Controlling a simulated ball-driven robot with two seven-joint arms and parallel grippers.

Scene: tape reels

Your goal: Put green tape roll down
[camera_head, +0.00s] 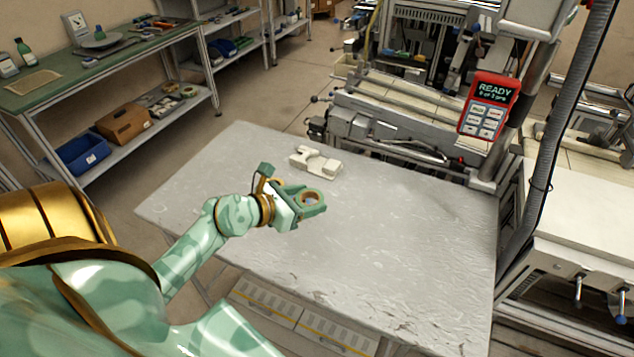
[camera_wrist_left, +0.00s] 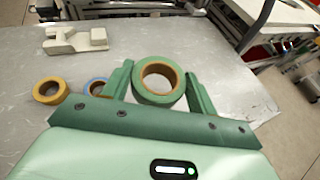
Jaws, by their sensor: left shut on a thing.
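My left gripper (camera_head: 307,198) is over the grey table (camera_head: 400,245). In the left wrist view its fingers are shut on the sides of the green tape roll (camera_wrist_left: 158,99), which has a brown core. I cannot tell whether the roll touches the table. It also shows between the fingers in the head view (camera_head: 318,204). My right gripper is not in view.
A white tape dispenser (camera_head: 316,163) stands on the table behind the gripper. Machinery with a red READY panel (camera_head: 489,105) stands beyond the table's far edge. The table's right side is clear. A green-topped bench (camera_head: 75,75) and shelves stand at the left.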

